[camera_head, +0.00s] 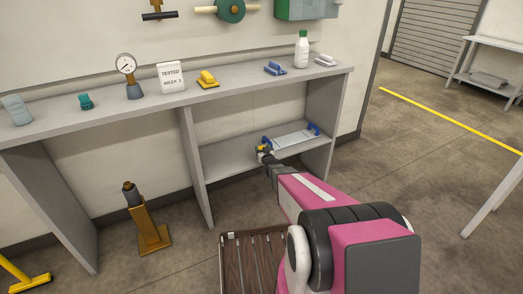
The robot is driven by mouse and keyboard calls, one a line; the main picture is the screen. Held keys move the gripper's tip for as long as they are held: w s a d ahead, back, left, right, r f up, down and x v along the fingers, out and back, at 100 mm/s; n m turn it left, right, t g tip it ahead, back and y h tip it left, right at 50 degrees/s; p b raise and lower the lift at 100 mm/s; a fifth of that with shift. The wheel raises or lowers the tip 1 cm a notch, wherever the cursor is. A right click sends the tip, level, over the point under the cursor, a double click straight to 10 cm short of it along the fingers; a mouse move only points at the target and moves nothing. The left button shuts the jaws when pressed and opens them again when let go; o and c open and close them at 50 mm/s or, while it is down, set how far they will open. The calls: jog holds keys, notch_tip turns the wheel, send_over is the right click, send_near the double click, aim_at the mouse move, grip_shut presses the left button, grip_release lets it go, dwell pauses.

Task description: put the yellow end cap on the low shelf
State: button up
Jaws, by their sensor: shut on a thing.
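My gripper (265,155) reaches in over the low shelf (225,163) of the grey bench, near the shelf's front edge. It is shut on a small yellow thing (263,148), which looks like the yellow end cap. The cap is mostly hidden by the dark jaws, and a bit of blue shows beside it. I cannot tell whether the cap touches the shelf. The shelf's left part is bare.
A pale tray with blue handles (293,139) lies on the low shelf, right beside my gripper. An upright panel (193,165) bounds the shelf on the left. The bench top holds a gauge (126,67), a sign (171,77), a yellow clamp-like item (208,79) and a white bottle (301,50).

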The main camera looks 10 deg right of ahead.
aim_at(261, 148)
jog(key=w, duration=0.1)
jog(key=w+f, duration=0.1)
jog(key=shift+w+a+f, duration=0.15)
jog(key=shift+w+f, duration=0.1)
jog(key=shift+w, duration=0.05)
jog(key=shift+f, duration=0.1)
jog(key=o, duration=0.6)
